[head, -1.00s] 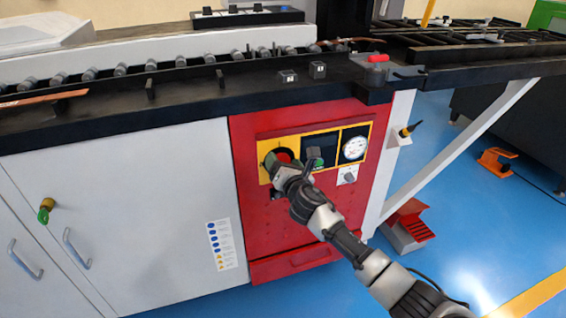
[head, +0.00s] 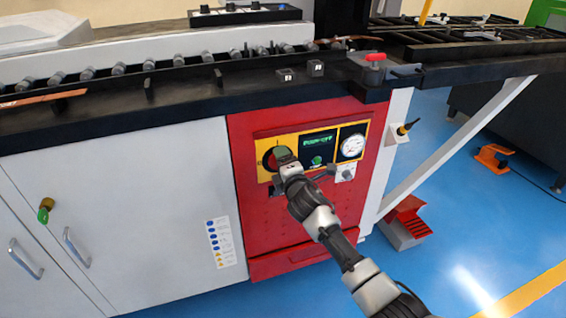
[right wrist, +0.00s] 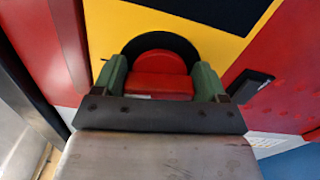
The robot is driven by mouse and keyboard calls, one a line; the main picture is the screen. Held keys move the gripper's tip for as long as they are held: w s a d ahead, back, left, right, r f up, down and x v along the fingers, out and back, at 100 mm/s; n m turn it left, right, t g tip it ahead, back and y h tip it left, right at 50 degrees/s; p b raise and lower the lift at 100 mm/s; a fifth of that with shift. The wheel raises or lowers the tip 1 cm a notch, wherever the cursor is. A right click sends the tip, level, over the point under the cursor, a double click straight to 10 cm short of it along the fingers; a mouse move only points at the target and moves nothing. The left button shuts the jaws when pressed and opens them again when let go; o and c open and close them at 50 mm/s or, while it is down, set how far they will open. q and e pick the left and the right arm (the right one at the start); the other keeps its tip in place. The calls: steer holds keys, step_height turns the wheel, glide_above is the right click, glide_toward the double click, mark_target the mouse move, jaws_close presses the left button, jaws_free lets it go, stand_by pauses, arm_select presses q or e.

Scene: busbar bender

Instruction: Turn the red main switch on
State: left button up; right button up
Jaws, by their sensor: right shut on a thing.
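The red main switch (head: 268,158) is on the yellow panel (head: 262,175) of the red cabinet front, partly hidden by my right gripper in the head view. In the right wrist view the switch (right wrist: 158,66) shows as a red knob with a raised grip bar inside a black ring. My right gripper (head: 283,158) is shut on it, with a green finger on each side of the bar in the right wrist view (right wrist: 160,86). The display (head: 319,142) beside the switch is lit with green text. My left gripper is not in view.
A round gauge (head: 351,146) and a small knob (head: 347,174) sit right of the switch. A green button (head: 317,160) is below the display text. White cabinet doors (head: 120,200) are at left. A red pedal (head: 407,217) stands on the blue floor.

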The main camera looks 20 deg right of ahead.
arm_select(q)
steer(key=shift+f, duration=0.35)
arm_select(e)
steer(key=shift+m, duration=0.9)
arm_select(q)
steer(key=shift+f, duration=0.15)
arm_select(e)
steer(key=shift+f, duration=0.1)
steer(key=o, duration=0.9)
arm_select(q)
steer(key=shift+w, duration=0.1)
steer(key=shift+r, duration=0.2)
arm_select(e)
steer(key=shift+s, duration=0.15)
arm_select(q)
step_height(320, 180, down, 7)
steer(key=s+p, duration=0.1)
steer(key=p, duration=0.1)
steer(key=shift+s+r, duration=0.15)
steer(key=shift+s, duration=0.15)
arm_select(e)
steer(key=s, duration=1)
steer(key=shift+s+d, duration=0.25)
steer(key=shift+s, duration=0.05)
